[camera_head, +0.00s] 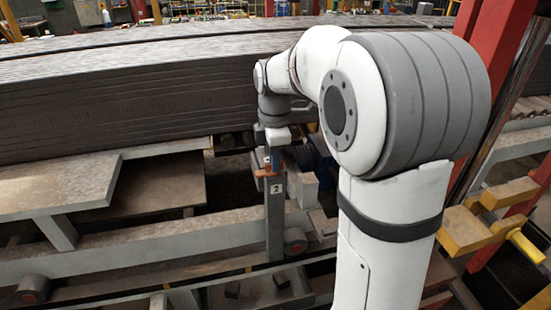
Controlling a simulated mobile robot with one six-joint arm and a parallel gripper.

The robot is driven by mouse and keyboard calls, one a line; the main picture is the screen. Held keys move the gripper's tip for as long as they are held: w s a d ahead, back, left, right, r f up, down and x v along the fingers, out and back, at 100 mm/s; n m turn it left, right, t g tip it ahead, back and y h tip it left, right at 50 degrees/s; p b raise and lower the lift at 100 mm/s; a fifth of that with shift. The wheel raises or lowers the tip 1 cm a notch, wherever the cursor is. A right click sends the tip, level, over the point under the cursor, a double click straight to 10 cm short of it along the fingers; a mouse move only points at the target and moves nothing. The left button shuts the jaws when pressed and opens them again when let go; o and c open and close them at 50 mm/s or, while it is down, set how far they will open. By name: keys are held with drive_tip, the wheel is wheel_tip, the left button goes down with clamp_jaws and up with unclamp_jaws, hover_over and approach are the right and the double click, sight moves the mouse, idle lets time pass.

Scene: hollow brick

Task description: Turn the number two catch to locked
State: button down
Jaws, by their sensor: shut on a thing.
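The number two catch is an orange lever (266,173) at the top of a grey post (275,222). A small white label with a "2" (275,189) is on the post just below it. My gripper (275,160) points down at the top of the post and is shut on the catch. The fingers are small in this view, and the wrist partly hides the contact. The orange lever sticks out to the left of the post, roughly level. I cannot read a locked or unlocked mark.
A long stack of grey slabs (120,110) lies behind the post. A pale plate (55,185) and a grey rail (160,245) are to the left. White blocks (303,188) stand close right of the post. Yellow parts (470,225) and red uprights (485,25) are at right.

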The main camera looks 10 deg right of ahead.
drive_tip(key=shift+m, duration=0.3)
drive_tip(key=m, duration=1.2)
drive_tip(key=shift+m, duration=0.4)
drive_tip(key=m, duration=0.4)
drive_tip(key=shift+p, duration=0.3)
drive_tip(key=shift+m, duration=0.3)
drive_tip(key=c, duration=1.5)
unclamp_jaws()
